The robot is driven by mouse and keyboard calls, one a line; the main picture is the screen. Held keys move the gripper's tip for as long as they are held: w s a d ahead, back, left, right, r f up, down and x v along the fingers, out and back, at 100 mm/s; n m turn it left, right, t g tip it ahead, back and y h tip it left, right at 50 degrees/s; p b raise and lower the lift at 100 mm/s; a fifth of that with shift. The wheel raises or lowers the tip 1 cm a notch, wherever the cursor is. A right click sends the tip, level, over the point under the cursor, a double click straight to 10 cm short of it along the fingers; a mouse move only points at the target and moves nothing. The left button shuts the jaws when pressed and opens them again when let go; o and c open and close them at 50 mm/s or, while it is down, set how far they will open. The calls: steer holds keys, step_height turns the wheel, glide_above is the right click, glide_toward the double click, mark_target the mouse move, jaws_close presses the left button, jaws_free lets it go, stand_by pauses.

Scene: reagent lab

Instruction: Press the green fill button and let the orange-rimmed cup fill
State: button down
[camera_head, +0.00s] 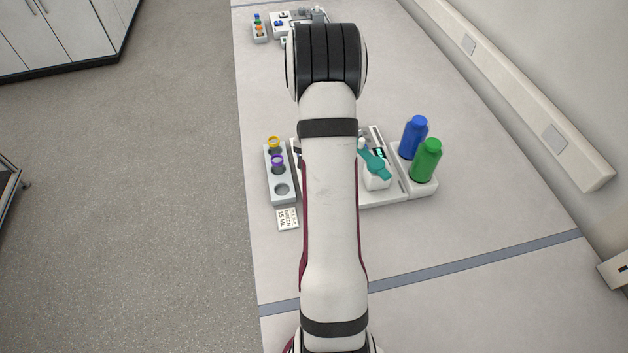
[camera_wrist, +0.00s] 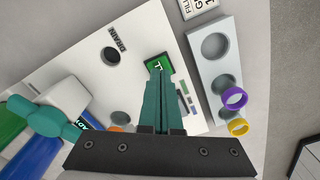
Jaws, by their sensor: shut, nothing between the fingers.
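In the wrist view my gripper (camera_wrist: 156,72) is shut and empty, with teal fingers. Its tips are at the green button (camera_wrist: 158,63) on the white station panel (camera_wrist: 85,65) and partly cover it. I cannot tell whether they press it. A bit of orange rim (camera_wrist: 116,128), apparently the orange-rimmed cup, shows at the panel's lower part; my gripper body hides most of it, and its fill level is not visible. In the head view my arm covers the button, the cup and my gripper.
A grey rack (camera_head: 280,200) holds a yellow-rimmed cup (camera_head: 274,142) and a purple-rimmed cup (camera_head: 278,160); its front hole is empty. A label card (camera_head: 287,218) lies in front. Blue (camera_head: 413,137) and green (camera_head: 426,161) bottles stand right. A drain hole (camera_wrist: 111,55) is in the panel.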

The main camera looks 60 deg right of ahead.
steer(key=shift+f, duration=0.8)
steer(key=shift+r, duration=3.55)
steer(key=a+r+n, duration=0.2)
steer(key=a+r, duration=0.2)
steer(key=a, duration=0.4)
steer(key=w+a+r+n, duration=0.1)
steer(key=a+r, duration=0.2)
steer(key=a, duration=0.4)
steer(key=a+r+n, duration=0.2)
steer(key=a+r, duration=0.2)
steer(key=a, duration=0.4)
steer(key=s+a+n+y, duration=0.1)
steer(key=s+a+n, duration=0.3)
steer(key=s+a, duration=0.8)
steer(key=shift+s+a+r+y, duration=0.3)
steer(key=shift+a+r+y, duration=0.15)
steer(key=shift+a, duration=0.6)
